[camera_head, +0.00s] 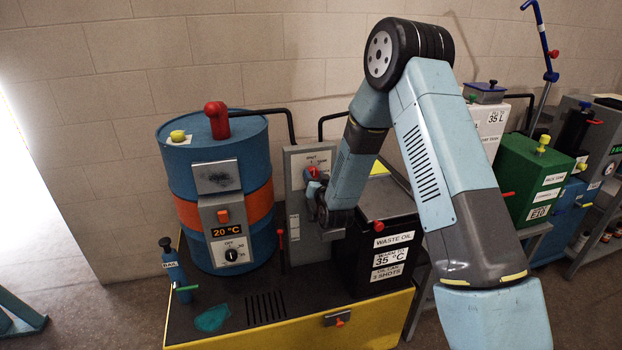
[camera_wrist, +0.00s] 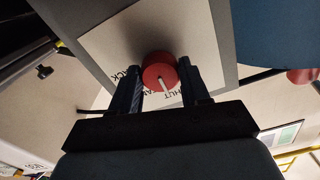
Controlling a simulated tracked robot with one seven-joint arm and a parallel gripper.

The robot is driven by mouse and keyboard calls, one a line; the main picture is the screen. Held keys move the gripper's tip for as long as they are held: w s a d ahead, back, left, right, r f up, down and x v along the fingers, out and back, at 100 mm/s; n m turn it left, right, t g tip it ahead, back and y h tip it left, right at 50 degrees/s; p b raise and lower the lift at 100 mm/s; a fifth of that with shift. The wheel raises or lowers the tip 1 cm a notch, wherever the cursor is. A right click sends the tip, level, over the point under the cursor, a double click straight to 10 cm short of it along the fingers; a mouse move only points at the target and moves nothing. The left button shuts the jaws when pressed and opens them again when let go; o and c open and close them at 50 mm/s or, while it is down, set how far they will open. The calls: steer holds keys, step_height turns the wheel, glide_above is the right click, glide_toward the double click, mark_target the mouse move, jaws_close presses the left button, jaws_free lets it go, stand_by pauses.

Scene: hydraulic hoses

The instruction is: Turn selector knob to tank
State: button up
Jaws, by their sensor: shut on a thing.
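The red selector knob (camera_wrist: 158,68) sits on a white label plate (camera_wrist: 208,42) in the wrist view, with a white pointer line at its lower edge. My gripper (camera_wrist: 161,84) has one dark finger on each side of it and is shut on it. Lettering on the plate is partly hidden by the fingers; "HUT" and "CK" can be read, and I cannot make out a tank mark. In the head view, the knob (camera_head: 312,173) shows small on the grey panel (camera_head: 294,222), and my arm reaches it from the right.
A blue drum (camera_head: 190,165) with an orange band stands left of the panel. A black waste oil box (camera_head: 375,270) stands close under my arm. A green-handled blue bottle (camera_head: 175,271) is at the bench's left edge. A green tank (camera_head: 528,175) stands to the right.

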steer(key=m, duration=0.4)
steer(key=shift+m, duration=0.4)
steer(key=shift+s+d+f+m, duration=0.1)
steer(key=shift+m, duration=2.2)
steer(key=o, duration=1.1)
steer(key=shift+c, duration=0.2)
steer(key=v, duration=1.3)
steer(key=shift+s, duration=0.35)
steer(key=shift+d, duration=0.1)
